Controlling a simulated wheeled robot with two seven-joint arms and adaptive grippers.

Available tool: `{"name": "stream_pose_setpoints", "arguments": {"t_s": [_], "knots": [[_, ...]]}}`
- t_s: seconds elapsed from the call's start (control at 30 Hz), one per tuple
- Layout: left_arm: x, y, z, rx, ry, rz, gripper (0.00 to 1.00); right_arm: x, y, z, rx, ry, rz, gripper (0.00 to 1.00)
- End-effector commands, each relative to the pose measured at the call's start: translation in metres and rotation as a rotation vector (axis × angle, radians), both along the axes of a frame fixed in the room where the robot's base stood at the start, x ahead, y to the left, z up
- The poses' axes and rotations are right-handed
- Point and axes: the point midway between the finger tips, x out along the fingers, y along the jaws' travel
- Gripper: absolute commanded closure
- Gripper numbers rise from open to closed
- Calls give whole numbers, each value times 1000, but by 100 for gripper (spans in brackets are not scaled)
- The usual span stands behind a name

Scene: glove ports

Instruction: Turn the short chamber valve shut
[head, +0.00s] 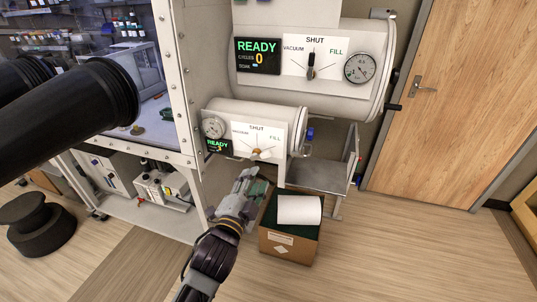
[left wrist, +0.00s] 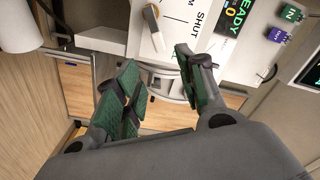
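The small lower chamber (head: 262,112) has a white panel lettered VACUUM, SHUT and FILL. Its pale valve handle (head: 258,153) sits low on the panel; its exact angle is too small to tell. A round gauge (head: 213,128) and a READY display (head: 218,146) are beside it. My left gripper (head: 247,187) is below the panel, apart from the handle. In the left wrist view its green-padded fingers (left wrist: 160,95) are spread with nothing between them. A valve handle (left wrist: 153,27) near a SHUT label shows beyond them. My right gripper is not in view.
The larger chamber (head: 300,45) above has a black valve handle (head: 311,66) pointing up toward SHUT. A metal shelf (head: 318,177) and wooden door (head: 455,100) are at right.

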Motion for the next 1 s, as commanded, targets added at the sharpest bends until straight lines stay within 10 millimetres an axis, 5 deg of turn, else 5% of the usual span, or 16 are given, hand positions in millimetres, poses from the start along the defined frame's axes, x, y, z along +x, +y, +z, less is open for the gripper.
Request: {"name": "stream_pose_setpoints", "arguments": {"t_s": [0.47, 1.0], "knots": [[7, -2, 0, -1, -1, 0, 61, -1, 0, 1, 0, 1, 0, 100], [48, -16, 1, -1, -1, 0, 61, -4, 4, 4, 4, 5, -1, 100]]}}
